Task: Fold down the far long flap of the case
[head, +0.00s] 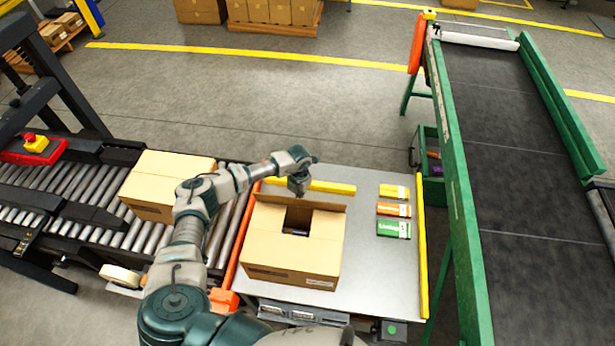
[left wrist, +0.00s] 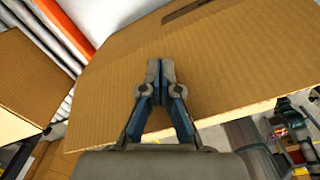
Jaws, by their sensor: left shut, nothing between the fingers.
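The open cardboard case (head: 290,250) sits on the grey table. Its far long flap (head: 330,205) stands up along the far edge and shows its darker inner side. Two short flaps lie inward at left and right, with a dark gap (head: 298,218) between them; something dark shows inside. My left gripper (head: 297,188) is shut and empty, at the far flap near its middle. In the left wrist view the closed fingertips (left wrist: 160,68) are in front of a broad cardboard panel (left wrist: 225,70); whether they touch it I cannot tell. My right gripper is out of view.
A closed carton (head: 165,180) stands on the roller conveyor (head: 90,185) at left. Several small coloured boxes (head: 394,210) lie on the table (head: 370,270) right of the case. Yellow rails edge the table. A green-framed belt conveyor (head: 520,150) stands at right.

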